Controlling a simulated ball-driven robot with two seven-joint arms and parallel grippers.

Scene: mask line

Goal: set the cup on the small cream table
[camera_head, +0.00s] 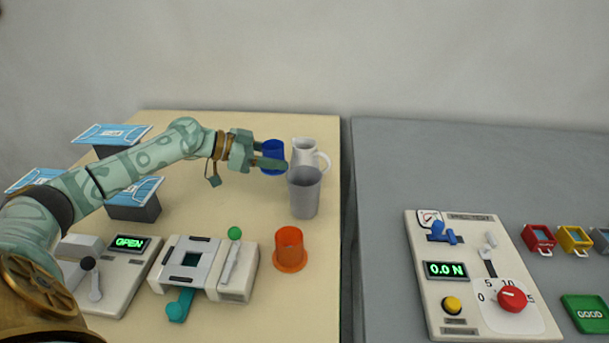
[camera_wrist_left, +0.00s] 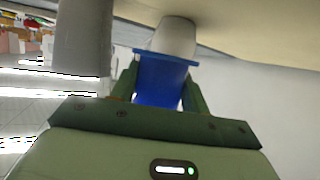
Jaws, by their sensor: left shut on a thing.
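My left gripper (camera_head: 271,157) reaches in from the left over the cream table (camera_head: 215,218) and is shut on a blue cup (camera_head: 273,146). In the left wrist view the blue cup (camera_wrist_left: 162,84) sits between the two green fingers, its wide rim across their tips. Whether the cup touches the table cannot be told. A grey cup (camera_head: 304,193) stands close to the fingertips, and a white mug (camera_head: 306,153) with a handle is just behind it. An orange cup (camera_head: 289,249) with a wide rim at its base stands nearer. My right gripper is not in view.
Blue packets (camera_head: 112,133) rest on dark stands at the left. A device with a green OPEN display (camera_head: 130,243) and a white press (camera_head: 196,265) occupy the front. Beyond a gap, a grey table (camera_head: 380,220) holds a force panel (camera_head: 480,275) and coloured bins.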

